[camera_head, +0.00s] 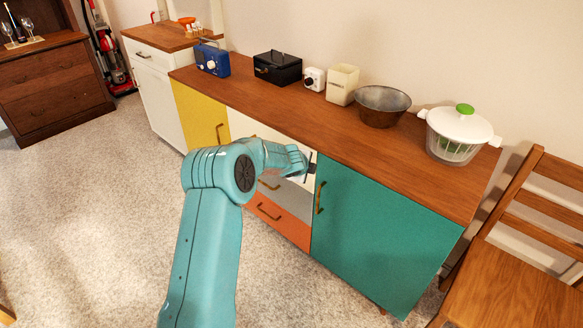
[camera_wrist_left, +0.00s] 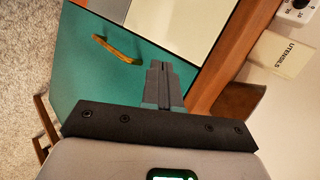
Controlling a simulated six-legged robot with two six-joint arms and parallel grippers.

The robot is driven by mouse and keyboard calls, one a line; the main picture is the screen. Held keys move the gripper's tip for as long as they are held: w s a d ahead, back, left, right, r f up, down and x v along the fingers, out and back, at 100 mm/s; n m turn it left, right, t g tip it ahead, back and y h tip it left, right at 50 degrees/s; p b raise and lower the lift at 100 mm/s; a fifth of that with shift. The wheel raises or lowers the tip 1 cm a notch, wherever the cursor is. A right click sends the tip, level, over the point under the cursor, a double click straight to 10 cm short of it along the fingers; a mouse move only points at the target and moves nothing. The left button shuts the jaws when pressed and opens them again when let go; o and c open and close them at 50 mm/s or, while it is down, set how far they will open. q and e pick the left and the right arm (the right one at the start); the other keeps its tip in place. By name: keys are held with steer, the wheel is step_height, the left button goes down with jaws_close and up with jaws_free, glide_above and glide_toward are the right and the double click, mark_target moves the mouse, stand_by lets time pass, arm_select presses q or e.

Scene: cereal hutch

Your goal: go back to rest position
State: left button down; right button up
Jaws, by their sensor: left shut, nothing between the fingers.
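My left arm reaches up from the bottom of the head view. My left gripper (camera_head: 311,170) is in front of the hutch's upper front edge, near the top left corner of the teal door (camera_head: 375,235). In the left wrist view the gripper's dark fingers (camera_wrist_left: 165,70) are together with nothing between them. They point across the teal door (camera_wrist_left: 80,60), and its brass handle (camera_wrist_left: 117,48) lies to their left, apart from them. My right gripper is in neither view.
The wooden hutch top (camera_head: 330,121) bears a blue box (camera_head: 212,60), black box (camera_head: 278,68), white timer (camera_head: 314,78), cream utensil holder (camera_head: 342,84), dark bowl (camera_head: 382,105) and salad spinner (camera_head: 458,132). A wooden chair (camera_head: 520,275) stands right. Carpet (camera_head: 95,215) is clear at left.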

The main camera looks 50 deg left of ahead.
arm_select(q)
steer(key=s+r, duration=0.4)
steer(key=s, duration=0.1)
steer(key=shift+d+r, duration=0.25)
steer(key=shift+r, duration=0.05)
steer(key=s+d+f+n+g+h+p, duration=0.15)
steer(key=d+f, duration=0.25)
steer(key=d, duration=0.5)
steer(key=s+d+f+n+h+p, duration=0.25)
steer(key=d+f, duration=0.25)
steer(key=d, duration=0.3)
steer(key=s+d+f+n+g+h+p, duration=0.1)
steer(key=d+f+n+h, duration=0.2)
steer(key=d, duration=0.6)
steer(key=s+d+f+n+g+p, duration=0.1)
steer(key=s+d+f+n+g, duration=0.1)
steer(key=s+d, duration=0.6)
steer(key=s+d+f+n+g+h+p, duration=0.1)
steer(key=s+d+n, duration=0.4)
steer(key=s, duration=0.8)
steer(key=d+f+g+p, duration=0.1)
steer(key=d+g, duration=0.1)
steer(key=d, duration=0.1)
steer(key=shift+d+f+h, duration=0.3)
steer(key=shift+d+f, duration=0.05)
steer(key=shift+s+a, duration=0.15)
steer(key=shift+a, duration=0.05)
